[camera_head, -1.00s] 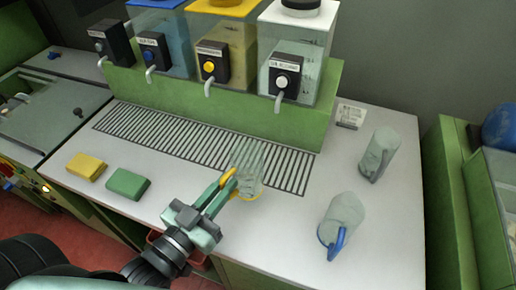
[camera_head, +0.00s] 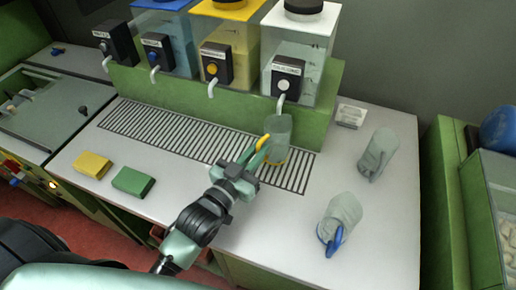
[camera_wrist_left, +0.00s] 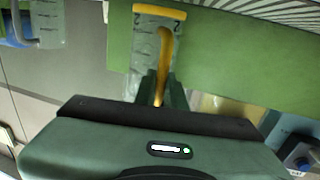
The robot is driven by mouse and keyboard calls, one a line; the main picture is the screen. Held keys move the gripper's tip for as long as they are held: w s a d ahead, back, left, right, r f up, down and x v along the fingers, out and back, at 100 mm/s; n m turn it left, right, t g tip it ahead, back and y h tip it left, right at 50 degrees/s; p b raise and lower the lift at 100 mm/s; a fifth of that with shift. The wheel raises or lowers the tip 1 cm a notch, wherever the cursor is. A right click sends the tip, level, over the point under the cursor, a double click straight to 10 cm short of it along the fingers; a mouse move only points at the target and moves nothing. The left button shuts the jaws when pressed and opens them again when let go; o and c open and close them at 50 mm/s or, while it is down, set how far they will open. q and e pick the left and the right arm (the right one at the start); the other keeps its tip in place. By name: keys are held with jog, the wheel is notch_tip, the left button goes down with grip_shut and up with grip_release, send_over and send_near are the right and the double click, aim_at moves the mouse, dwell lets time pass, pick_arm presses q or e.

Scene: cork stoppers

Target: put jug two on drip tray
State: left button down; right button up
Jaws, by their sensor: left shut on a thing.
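Jug two (camera_head: 279,138) is a clear jug with a yellow base and handle. In the head view it is upright over the right end of the slatted drip tray (camera_head: 170,134); I cannot tell whether its base touches the slats. In the left wrist view the jug (camera_wrist_left: 146,48) shows "2" marks, and its yellow handle runs between my fingers. My left gripper (camera_head: 256,153) is shut on that handle, on the jug's near left side. The drip tray also shows at the top of the left wrist view (camera_wrist_left: 285,12). My right gripper is not in view.
A green stand behind the tray carries several dispensers with taps; the white-lidded one (camera_head: 300,55) is just behind the jug. A grey jug (camera_head: 378,152) and a blue-handled jug (camera_head: 343,213) stand to the right. Yellow (camera_head: 93,165) and green (camera_head: 133,181) blocks lie at left.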

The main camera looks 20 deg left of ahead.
pick_arm(q)
jog(key=shift+s, duration=0.15)
jog(key=shift+f, duration=0.6)
jog(key=c, duration=1.5)
grip_release()
